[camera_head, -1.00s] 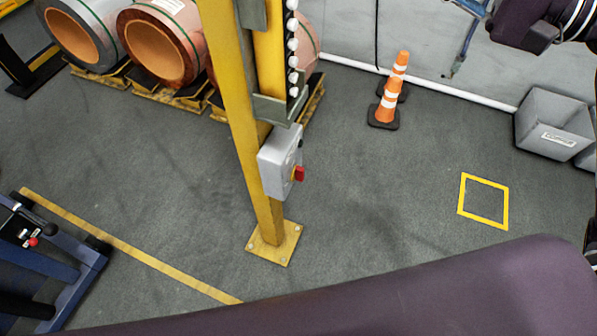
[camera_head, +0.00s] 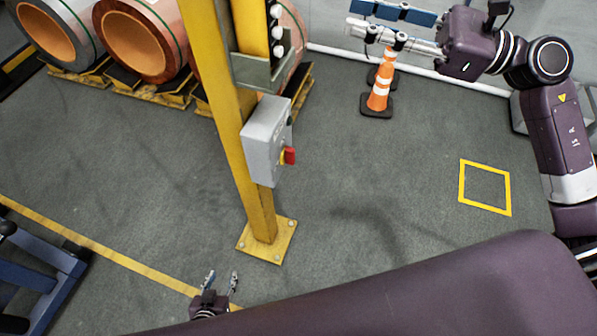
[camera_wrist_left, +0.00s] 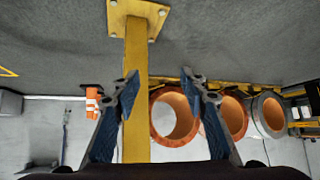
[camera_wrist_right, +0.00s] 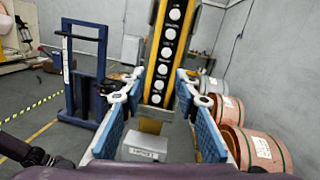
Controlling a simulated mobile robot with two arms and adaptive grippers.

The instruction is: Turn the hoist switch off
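The hoist switch is a grey box (camera_head: 265,140) with a red knob (camera_head: 289,155) on a yellow collar, mounted on the yellow post (camera_head: 232,100). Its exact setting is too small to read. My left gripper (camera_head: 222,280) is open and empty at the bottom of the head view, below the post's base plate (camera_head: 266,241). In the left wrist view the post (camera_wrist_left: 136,90) shows between its spread fingers (camera_wrist_left: 160,85). My right gripper (camera_head: 352,18) is open and empty at the upper right, apart from the switch. Its blue-padded fingers (camera_wrist_right: 157,88) are spread in the right wrist view.
Copper coils (camera_head: 140,40) sit on pallets at the back left. An orange cone (camera_head: 379,88) stands below my right gripper in the head view. A yellow floor square (camera_head: 485,188) lies at right. A blue stacker (camera_wrist_right: 78,80) and a grey labelled box (camera_wrist_right: 145,150) show in the right wrist view.

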